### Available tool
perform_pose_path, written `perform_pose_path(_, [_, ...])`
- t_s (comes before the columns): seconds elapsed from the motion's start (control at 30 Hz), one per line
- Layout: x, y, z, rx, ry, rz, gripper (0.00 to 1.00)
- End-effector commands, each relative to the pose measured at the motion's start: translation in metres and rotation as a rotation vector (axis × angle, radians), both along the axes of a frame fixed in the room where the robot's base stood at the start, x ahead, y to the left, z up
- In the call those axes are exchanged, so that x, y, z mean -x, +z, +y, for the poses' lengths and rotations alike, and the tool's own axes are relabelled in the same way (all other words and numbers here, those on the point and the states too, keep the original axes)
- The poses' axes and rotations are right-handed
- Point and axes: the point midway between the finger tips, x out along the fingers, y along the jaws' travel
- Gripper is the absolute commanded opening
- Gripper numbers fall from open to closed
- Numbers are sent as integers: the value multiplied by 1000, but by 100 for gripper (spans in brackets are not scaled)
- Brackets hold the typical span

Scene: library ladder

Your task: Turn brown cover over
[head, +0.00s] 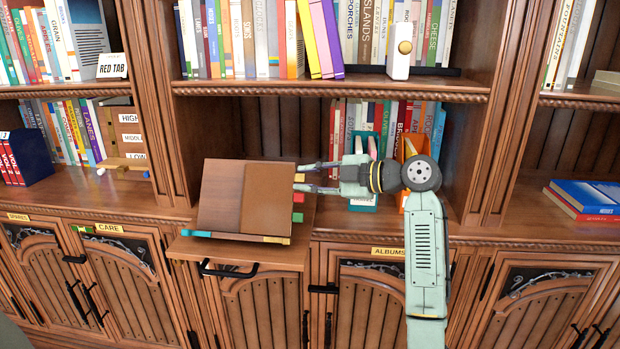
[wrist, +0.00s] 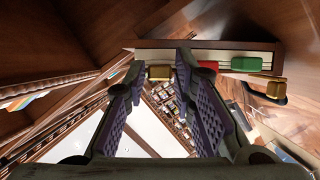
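The brown cover (head: 268,198) is the right-hand panel of a large brown book that leans on a stand, beside a darker brown left panel (head: 220,192). Gold, red (head: 298,198) and green (head: 297,217) tabs stick out at its right edge. In the wrist view the gold tab (wrist: 160,72), the red tab (wrist: 205,65) and the green tab (wrist: 246,64) show along the pale page edge. My gripper (head: 299,179) is at the upper right edge of the book. Its fingers (wrist: 160,68) are apart, with the gold tab between their tips. I cannot tell whether they touch it.
The book rests on a pull-out board (head: 240,254) with a black handle (head: 228,269). Shelves of upright books surround it. Teal (head: 362,150) and orange (head: 412,150) book holders stand behind my arm. The compartment behind the book is largely empty.

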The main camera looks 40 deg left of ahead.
Motion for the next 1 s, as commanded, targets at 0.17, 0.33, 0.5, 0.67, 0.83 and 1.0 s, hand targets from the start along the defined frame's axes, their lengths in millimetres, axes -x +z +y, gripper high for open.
perform_pose_path(0.17, [0,0,0,0,0,0,10])
perform_pose_path(0.33, [0,0,0,0,0,0,0])
perform_pose_path(0.5, [0,0,0,0,0,0,0])
perform_pose_path(0.67, [0,0,0,0,0,0,0])
perform_pose_path(0.83, [0,0,0,0,0,0,0])
perform_pose_path(1.0, [2,1,0,4,-3,-4,0])
